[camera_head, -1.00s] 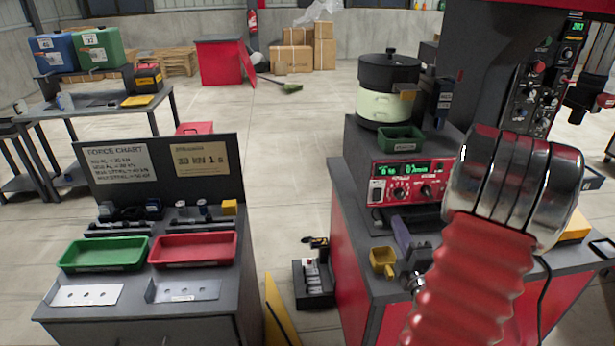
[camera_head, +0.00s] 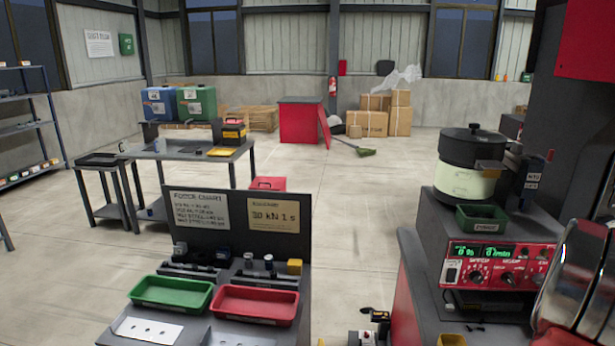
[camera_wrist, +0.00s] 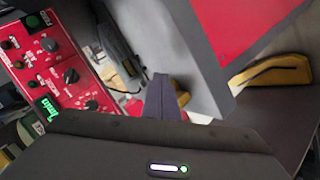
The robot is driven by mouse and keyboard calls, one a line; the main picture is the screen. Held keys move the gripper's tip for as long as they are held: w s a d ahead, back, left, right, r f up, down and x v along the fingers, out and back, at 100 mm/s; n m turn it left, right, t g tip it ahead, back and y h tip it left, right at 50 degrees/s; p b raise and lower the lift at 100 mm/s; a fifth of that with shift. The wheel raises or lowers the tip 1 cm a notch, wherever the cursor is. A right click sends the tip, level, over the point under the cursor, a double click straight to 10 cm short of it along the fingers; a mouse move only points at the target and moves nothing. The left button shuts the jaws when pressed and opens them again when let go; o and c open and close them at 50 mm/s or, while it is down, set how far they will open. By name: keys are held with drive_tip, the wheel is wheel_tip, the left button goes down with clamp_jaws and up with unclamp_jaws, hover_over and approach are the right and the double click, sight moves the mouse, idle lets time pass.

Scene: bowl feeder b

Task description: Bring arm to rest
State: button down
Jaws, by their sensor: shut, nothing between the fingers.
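My gripper (camera_wrist: 163,98) shows in the wrist view with its grey-purple fingers together and nothing between them. It hangs beside the bowl feeder's red control panel (camera_wrist: 65,70), which lies to its left in that view. In the head view the gripper is out of frame, and only a shiny part of my arm shows at the lower right edge. The bowl feeder (camera_head: 465,185), pale green with a black top, stands on a grey housing. Its red panel (camera_head: 495,265) with lit green displays faces me.
A grey bench (camera_head: 240,225) bears a green tray (camera_head: 172,293) and a red tray (camera_head: 255,305). A yellow object (camera_wrist: 270,72) lies near a grey block in the wrist view. Open floor (camera_head: 345,230) lies between bench and feeder.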

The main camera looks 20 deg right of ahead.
drive_tip(key=shift+s+a+f+m+g+y, duration=0.4)
drive_tip(key=shift+s+a+m+g, duration=0.1)
drive_tip(key=shift+m+g, duration=0.25)
drive_tip(key=w+a+r+y, duration=0.1)
drive_tip(key=a+r, duration=0.6)
drive_tip(key=a, duration=0.7)
drive_tip(key=w+a+r+m+y, duration=0.1)
drive_tip(key=a+r+y, duration=0.2)
drive_tip(key=a+r, duration=0.5)
drive_tip(key=w+a+r+y, duration=0.1)
drive_tip(key=a+r+y, duration=0.2)
drive_tip(key=a+r, duration=0.5)
drive_tip(key=a+g, duration=0.1)
drive_tip(key=a, duration=1.2)
drive_tip(key=shift+w+a, duration=0.2)
drive_tip(key=shift+a, duration=0.15)
drive_tip(key=c, duration=2.4)
unclamp_jaws()
drive_tip(key=shift+c, duration=0.2)
